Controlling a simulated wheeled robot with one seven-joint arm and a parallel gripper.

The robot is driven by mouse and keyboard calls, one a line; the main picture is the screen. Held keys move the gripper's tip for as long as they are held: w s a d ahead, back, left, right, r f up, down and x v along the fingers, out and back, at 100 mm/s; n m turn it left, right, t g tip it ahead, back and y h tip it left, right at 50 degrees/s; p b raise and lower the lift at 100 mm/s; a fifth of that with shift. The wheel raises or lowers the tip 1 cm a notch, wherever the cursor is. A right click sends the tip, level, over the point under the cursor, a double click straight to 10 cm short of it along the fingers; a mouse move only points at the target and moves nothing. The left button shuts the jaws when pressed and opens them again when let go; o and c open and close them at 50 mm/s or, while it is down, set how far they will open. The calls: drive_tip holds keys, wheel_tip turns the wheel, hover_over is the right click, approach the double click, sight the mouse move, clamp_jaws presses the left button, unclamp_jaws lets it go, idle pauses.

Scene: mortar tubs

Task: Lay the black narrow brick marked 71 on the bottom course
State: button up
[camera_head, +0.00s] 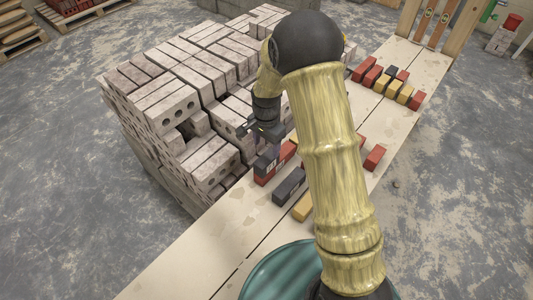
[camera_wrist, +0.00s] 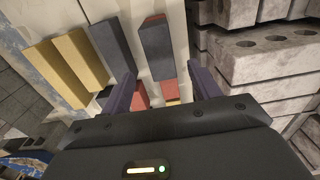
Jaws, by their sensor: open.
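My gripper (camera_head: 264,138) is above the plank bench, over a dark brick (camera_head: 266,160) that sits by red bricks near the bench's far edge. In the wrist view its two fingers stand apart (camera_wrist: 160,72), and a dark brick with a reddish end (camera_wrist: 156,48) lies beyond and between their tips. No brick is gripped. Another dark brick (camera_head: 289,184) lies nearer on the bench. I cannot read a 71 on any brick. My arm hides part of the bench.
Stacked grey perforated bricks (camera_head: 180,100) stand close along the bench's far side. A yellow brick (camera_head: 303,207) lies beside the nearer dark brick. Red, yellow and black bricks (camera_head: 390,84) lie further up the plank bench (camera_head: 190,255). Its near end is clear.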

sight(268, 158)
drive_tip(key=shift+r, duration=1.35)
drive_tip(key=s+d+r+n+t, duration=0.1)
drive_tip(key=s+d+r+n, duration=0.3)
drive_tip(key=s, duration=0.5)
drive_tip(key=s+d+r+n+t, duration=0.1)
drive_tip(key=s+d+r+n, duration=0.4)
drive_tip(key=s, duration=0.4)
drive_tip(key=shift+d+r+t, duration=0.3)
drive_tip(key=shift+d+r, duration=0.2)
drive_tip(key=shift+d, duration=0.35)
